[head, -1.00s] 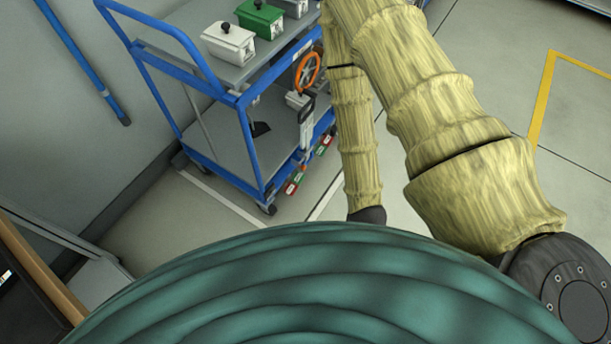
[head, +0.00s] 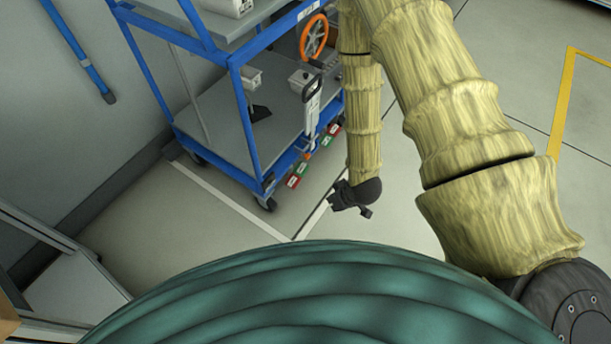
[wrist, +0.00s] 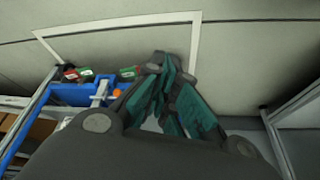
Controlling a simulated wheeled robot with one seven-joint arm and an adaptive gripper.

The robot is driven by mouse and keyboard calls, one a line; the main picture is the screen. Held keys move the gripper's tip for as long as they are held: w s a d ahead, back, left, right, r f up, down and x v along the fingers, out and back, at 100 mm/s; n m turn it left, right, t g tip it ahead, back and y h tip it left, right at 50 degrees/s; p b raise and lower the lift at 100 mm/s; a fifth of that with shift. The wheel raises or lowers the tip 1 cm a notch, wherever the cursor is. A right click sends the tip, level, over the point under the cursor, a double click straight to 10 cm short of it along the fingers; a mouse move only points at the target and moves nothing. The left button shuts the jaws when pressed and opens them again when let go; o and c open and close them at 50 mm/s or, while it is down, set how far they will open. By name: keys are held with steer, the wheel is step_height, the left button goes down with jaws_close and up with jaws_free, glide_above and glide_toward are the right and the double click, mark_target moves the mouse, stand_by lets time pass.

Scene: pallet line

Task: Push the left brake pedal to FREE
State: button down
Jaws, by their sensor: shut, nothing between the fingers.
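The blue cart (head: 246,125) stands at the upper middle of the head view. Small red and green labelled plates sit low along its near edge, one pair with a red plate (head: 292,181) and a green plate (head: 302,168) toward the left. Which part is the left brake pedal itself, and its position, I cannot tell. The labelled plates also show in the wrist view, with a red one (wrist: 71,74) at the left. My gripper (head: 352,203) is shut and empty above the floor, to the right of and apart from the plates. Its fingers (wrist: 168,90) are close together in the wrist view.
An orange handwheel (head: 314,36) and a grey-white lever (head: 312,103) are on the cart's right side, above the plates. White lines mark the floor (head: 215,205). Open floor lies in front of the cart and to the right of my arm.

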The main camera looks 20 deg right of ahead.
steer(key=w+f+n+t+b, duration=0.1)
steer(key=w+f+n+b, duration=0.1)
steer(key=w+f+b, duration=0.3)
steer(key=w+d+f+n+t+y+b, duration=0.1)
steer(key=w+f+b, duration=0.3)
steer(key=w+b, duration=0.6)
steer(key=w+d+f+n+t+y+b, duration=0.1)
steer(key=w+f+n+t+b, duration=0.1)
steer(key=w+f+b, duration=0.3)
steer(key=shift+w+d+f+n+b, duration=0.3)
steer(key=shift+w+n+b, duration=0.1)
steer(key=shift+w+b, duration=0.9)
steer(key=shift+s+a, duration=0.1)
steer(key=b, duration=0.5)
glide_toward(299, 166)
step_height(299, 166, down, 2)
steer(key=w, duration=0.2)
steer(key=shift+w+a+f+b, duration=0.35)
steer(key=shift+a+f, duration=0.15)
steer(key=shift+f, duration=0.15)
steer(key=shift+w+p, duration=0.1)
steer(key=shift+p, duration=0.55)
